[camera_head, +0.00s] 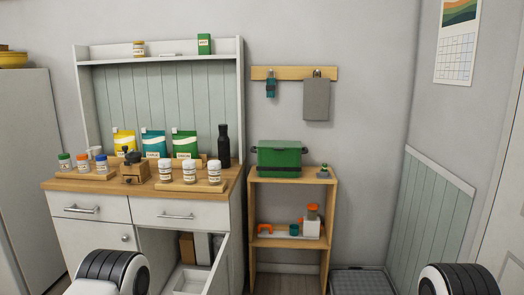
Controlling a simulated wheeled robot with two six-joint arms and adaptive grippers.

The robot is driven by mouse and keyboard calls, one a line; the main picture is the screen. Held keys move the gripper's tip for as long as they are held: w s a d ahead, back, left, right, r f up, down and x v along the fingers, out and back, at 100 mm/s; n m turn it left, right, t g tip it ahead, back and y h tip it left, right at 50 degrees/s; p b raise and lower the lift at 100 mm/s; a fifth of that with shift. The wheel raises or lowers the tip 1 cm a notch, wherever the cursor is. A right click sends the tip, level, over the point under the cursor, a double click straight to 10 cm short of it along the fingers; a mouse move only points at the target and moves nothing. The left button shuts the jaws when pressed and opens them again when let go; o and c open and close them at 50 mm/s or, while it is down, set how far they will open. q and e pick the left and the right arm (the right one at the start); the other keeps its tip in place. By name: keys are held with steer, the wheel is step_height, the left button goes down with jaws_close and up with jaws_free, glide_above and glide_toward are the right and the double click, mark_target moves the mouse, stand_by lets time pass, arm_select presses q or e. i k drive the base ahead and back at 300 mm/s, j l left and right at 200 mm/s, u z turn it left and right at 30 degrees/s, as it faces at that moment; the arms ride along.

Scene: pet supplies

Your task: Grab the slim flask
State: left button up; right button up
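A slim black flask (224,146) stands upright at the right end of the wooden counter (215,183), against the panelled back. Its narrow neck and cap point up and nothing visibly covers it. Only rounded white and black ribbed parts of my arms show at the bottom left and bottom right of the head view, well in front of the counter. Neither of my grippers is in view.
Several white jars (190,171) stand left of the flask, and a green pouch (185,144) is behind them. A wooden grinder (135,168) is further left. A cabinet door (219,270) hangs open below. A green box (280,158) tops the shelf unit (252,215) to the right.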

mark_target(224, 140)
steer(key=i+z, duration=0.35)
steer(key=i, duration=0.35)
steer(key=i+j+z, duration=0.1)
steer(key=i+z, duration=0.2)
steer(key=i, duration=0.4)
